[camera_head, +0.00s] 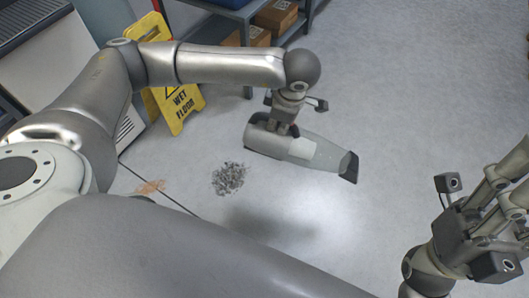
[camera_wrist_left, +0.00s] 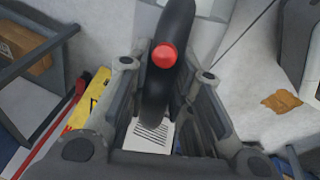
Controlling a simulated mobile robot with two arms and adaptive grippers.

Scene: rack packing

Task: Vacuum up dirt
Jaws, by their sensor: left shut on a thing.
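A grey handheld vacuum (camera_head: 325,155) with a black nozzle hangs above the floor in the head view, its nozzle towards the right. My left gripper (camera_head: 284,127) is shut on its handle. In the left wrist view the dark handle (camera_wrist_left: 176,25) with a red button runs between the fingers of my left gripper (camera_wrist_left: 165,85). A pile of grey dirt (camera_head: 229,178) lies on the floor to the left of and below the vacuum in the head picture, apart from it. My right gripper (camera_head: 497,195) is at the right edge, with its fingers partly cut off.
A yellow wet floor sign (camera_head: 178,108) stands behind my left arm. A grey shelf (camera_head: 238,12) with cardboard boxes (camera_head: 276,17) is at the back. An orange-brown patch (camera_head: 150,187) lies left of the dirt. The floor at the right is clear.

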